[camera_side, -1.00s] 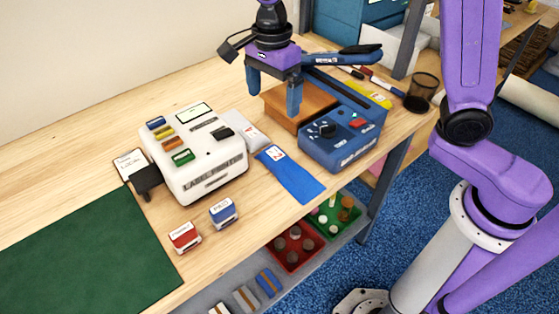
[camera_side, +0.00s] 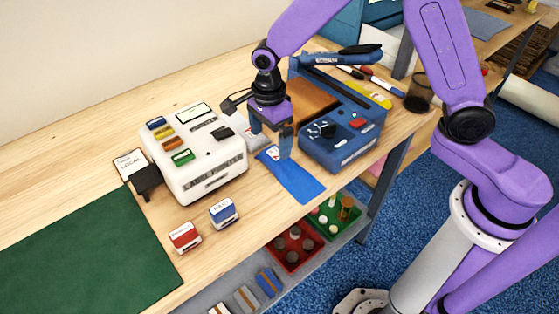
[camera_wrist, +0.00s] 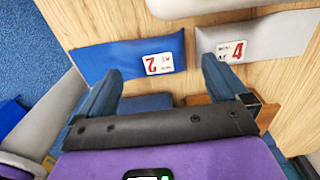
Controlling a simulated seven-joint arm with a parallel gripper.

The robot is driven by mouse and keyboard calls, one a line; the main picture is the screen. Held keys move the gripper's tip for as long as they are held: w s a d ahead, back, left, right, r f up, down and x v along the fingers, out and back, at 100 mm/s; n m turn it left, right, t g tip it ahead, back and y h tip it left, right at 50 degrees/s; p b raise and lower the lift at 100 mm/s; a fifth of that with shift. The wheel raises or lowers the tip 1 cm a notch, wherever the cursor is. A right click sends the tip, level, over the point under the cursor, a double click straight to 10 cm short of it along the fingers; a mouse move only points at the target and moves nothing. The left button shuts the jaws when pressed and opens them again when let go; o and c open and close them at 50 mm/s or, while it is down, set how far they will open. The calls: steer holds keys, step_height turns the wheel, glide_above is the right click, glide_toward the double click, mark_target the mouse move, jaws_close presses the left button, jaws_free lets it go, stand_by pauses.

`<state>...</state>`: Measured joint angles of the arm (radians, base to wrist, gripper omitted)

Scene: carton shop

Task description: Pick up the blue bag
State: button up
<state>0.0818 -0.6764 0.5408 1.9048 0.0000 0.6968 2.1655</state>
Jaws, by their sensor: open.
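The blue bag (camera_side: 295,183) lies flat on the wooden bench, between the label printer and the blue machine, reaching to the bench's front edge. My gripper (camera_side: 271,147) is open and empty, over that labelled end. The height gap between fingers and bag is hard to tell.
A grey bag (camera_wrist: 275,38) marked 4 lies close beside the blue one. The white label printer (camera_side: 196,155) stands left, the blue machine (camera_side: 345,140) right. Red and blue stamps (camera_side: 224,212) and a green mat (camera_side: 80,255) are at front left.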

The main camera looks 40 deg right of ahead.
mark_target(274, 156)
steer(key=shift+s+d+f, duration=0.15)
steer(key=shift+f, duration=1.2)
steer(key=shift+s+d+f, duration=0.1)
steer(key=shift+d+f, duration=0.05)
steer(key=shift+f, duration=1.2)
steer(key=c, duration=1)
